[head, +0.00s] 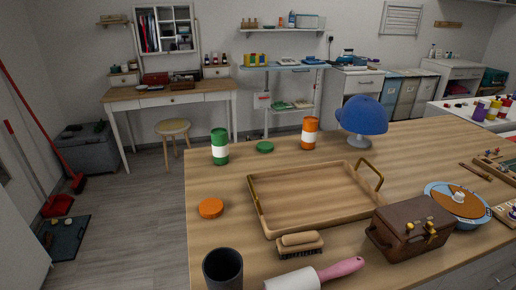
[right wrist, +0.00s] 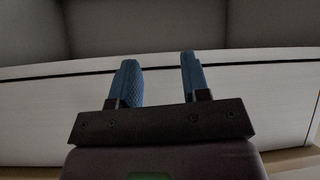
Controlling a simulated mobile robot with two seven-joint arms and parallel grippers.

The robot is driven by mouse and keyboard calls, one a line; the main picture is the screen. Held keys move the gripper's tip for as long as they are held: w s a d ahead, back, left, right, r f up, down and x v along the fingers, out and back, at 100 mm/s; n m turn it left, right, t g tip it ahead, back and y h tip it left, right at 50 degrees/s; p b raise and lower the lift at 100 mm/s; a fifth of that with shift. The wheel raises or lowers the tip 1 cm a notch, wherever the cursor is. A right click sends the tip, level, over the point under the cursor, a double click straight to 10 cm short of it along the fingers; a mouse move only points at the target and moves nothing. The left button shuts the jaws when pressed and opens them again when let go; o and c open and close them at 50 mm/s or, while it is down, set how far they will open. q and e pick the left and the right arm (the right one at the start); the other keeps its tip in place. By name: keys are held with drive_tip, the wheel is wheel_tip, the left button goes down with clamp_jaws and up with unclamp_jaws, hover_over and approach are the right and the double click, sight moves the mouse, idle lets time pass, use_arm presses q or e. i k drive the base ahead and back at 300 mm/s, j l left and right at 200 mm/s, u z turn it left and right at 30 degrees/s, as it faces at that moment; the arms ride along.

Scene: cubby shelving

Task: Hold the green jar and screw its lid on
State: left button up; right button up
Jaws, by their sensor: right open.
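The green jar (head: 219,147) stands upright near the back left of the wooden table in the head view. It is green with a white band. A flat green lid (head: 265,147) lies on the table just to its right, apart from the jar. My right gripper (right wrist: 162,82) shows in the right wrist view with its two blue fingers apart and nothing between them. It faces a pale panel with a dark seam. Neither gripper shows in the head view, and my left gripper is in no view.
An orange jar (head: 309,133) stands right of the green lid, and an orange lid (head: 210,208) lies at the left. A wooden tray (head: 262,230) fills the middle. A blue lamp (head: 364,116), brown box (head: 412,228), brush (head: 299,243), lint roller (head: 318,275) and dark cup (head: 222,268) surround it.

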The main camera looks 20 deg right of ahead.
sight(219, 137)
drive_tip(key=i+j+z, duration=0.1)
drive_tip(key=j, duration=1.65)
drive_tip(key=i+j+z, duration=0.3)
drive_tip(key=i, duration=0.15)
drive_tip(key=i+j+z, duration=0.55)
drive_tip(key=i+j, duration=0.25)
drive_tip(key=i+j+z, duration=0.25)
drive_tip(key=j, duration=0.25)
drive_tip(key=i+j+z, duration=0.3)
drive_tip(key=j, duration=0.3)
drive_tip(key=i, duration=0.05)
